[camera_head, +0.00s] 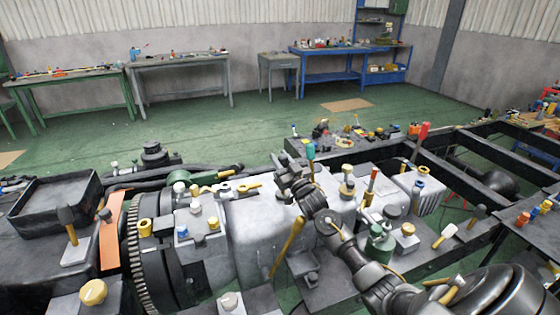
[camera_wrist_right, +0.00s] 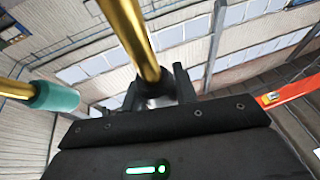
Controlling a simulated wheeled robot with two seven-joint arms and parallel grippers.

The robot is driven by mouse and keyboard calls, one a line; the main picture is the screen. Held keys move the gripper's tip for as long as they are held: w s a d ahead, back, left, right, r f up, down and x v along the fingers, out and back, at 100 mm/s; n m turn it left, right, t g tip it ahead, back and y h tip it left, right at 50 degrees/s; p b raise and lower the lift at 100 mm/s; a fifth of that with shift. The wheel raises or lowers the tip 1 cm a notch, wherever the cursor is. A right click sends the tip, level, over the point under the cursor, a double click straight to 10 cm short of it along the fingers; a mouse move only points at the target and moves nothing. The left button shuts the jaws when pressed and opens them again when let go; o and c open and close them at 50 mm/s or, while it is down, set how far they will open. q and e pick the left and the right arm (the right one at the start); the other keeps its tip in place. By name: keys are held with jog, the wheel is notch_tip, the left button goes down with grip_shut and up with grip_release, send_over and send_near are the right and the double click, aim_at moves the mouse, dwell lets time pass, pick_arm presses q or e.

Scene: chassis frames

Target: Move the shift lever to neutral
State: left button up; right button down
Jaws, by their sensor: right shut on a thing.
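In the right wrist view my right gripper (camera_wrist_right: 158,88) is shut on a gold rod (camera_wrist_right: 132,35), which runs out of the top of the picture. I take this rod to be the shift lever. A second gold rod with a teal sleeve (camera_wrist_right: 55,97) stands apart at left. In the head view my right gripper (camera_head: 286,172) is over the grey gearbox housing (camera_head: 252,235). A teal-topped rod (camera_head: 311,150) stands just beyond it, and a gold-coloured handle (camera_head: 288,247) leans in front. My wrist hides the grip there. My left gripper is out of view.
Knobs, caps and small tools crowd the housing. A black tray (camera_head: 55,205) is at left, and a red-handled tool (camera_head: 421,140) stands at right. Dark chassis rails (camera_head: 465,180) run right. Open green floor (camera_head: 230,125) lies behind, with benches along the wall.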

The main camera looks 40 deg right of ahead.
jog(key=c, duration=1.1)
grip_release()
jog(key=shift+s, duration=0.1)
jog(key=shift+s+f, duration=0.25)
jog(key=s+b, duration=0.2)
jog(key=s, duration=1.2)
jog(key=shift+a+f, duration=0.25)
jog(key=shift+a, duration=0.2)
